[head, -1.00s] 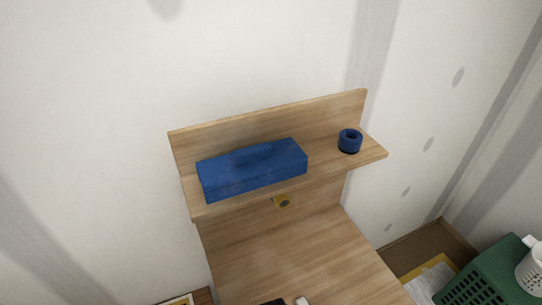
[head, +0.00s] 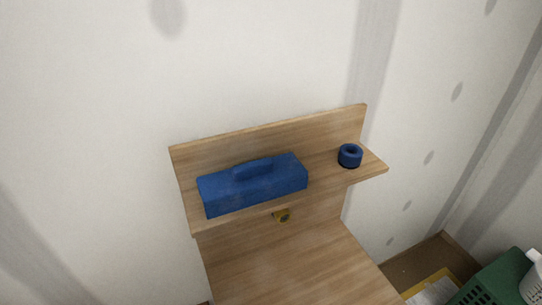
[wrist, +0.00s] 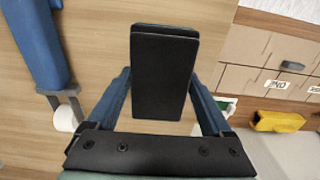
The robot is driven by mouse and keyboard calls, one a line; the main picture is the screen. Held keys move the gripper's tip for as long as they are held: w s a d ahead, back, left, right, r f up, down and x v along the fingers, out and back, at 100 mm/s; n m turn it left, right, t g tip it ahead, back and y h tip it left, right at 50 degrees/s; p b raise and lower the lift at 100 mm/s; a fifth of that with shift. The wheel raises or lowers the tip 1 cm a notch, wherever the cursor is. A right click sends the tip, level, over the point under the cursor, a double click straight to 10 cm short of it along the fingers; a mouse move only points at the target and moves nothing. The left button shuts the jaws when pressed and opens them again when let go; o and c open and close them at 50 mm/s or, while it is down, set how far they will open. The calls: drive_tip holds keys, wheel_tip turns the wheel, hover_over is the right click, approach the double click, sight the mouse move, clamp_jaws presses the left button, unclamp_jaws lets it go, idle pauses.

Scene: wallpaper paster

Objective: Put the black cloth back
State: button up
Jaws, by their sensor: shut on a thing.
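In the wrist view, a black cloth (wrist: 163,55), a flat dark rectangle with two stacked layers at its far end, lies between the two blue fingers of my gripper (wrist: 161,82). My gripper is shut on it, with one finger at each side. A wooden surface (wrist: 105,35) shows behind the cloth; the gap between them cannot be told. The head view shows neither my gripper nor the cloth.
In the head view, a wooden shelf (head: 225,222) carries a blue toolbox (head: 255,186) and a blue ring (head: 350,156). A green crate (head: 490,287) stands at lower right. In the wrist view, a blue tool (wrist: 38,45), white roll (wrist: 65,117) and yellow item (wrist: 278,121) lie around my gripper.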

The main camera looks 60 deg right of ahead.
drive_tip(key=o, duration=1.2)
drive_tip(key=shift+f, duration=0.15)
drive_tip(key=r, duration=1.3)
drive_tip(key=shift+s, duration=0.35)
drive_tip(key=shift+w, duration=0.1)
